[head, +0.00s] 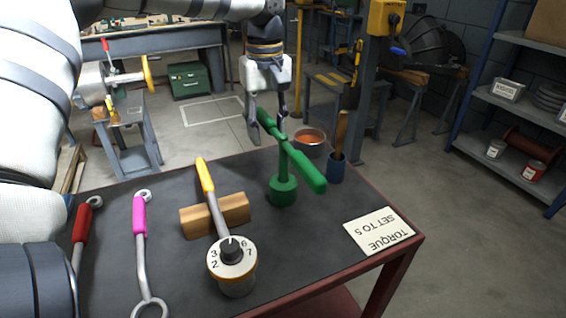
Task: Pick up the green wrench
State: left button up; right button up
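The green tool that best fits the green wrench (303,168) is a long slanted bar at the top of a green post with a round green base (283,191). It is near the table's far side; I cannot tell whether bar and post are one piece. My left gripper (268,127) hangs pointing down at the bar's far end. Its fingers are apart, one on each side of that end, with a gap visible; contact is unclear. My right gripper is not in view.
On the dark table (330,225) are a red-handled wrench (82,222), a pink-handled wrench (140,215), and a yellow-handled dial wrench (207,182) on a wooden block (236,209). A copper-coloured bowl (310,137), blue cup (337,170) and torque card (379,231) stand right.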

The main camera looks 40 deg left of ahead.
pick_arm(q)
grip_shut()
jog(key=shift+r, duration=0.1)
jog(key=shift+w+r, duration=0.1)
jog(key=shift+r, duration=0.5)
jog(key=s+a+r+p, duration=0.1)
jog(key=s+a+r, duration=0.8)
jog(key=a+r, duration=0.1)
jog(key=shift+s+a+r+p, duration=0.15)
jog(key=shift+s+r+p, duration=0.25)
jog(key=shift+r, duration=0.5)
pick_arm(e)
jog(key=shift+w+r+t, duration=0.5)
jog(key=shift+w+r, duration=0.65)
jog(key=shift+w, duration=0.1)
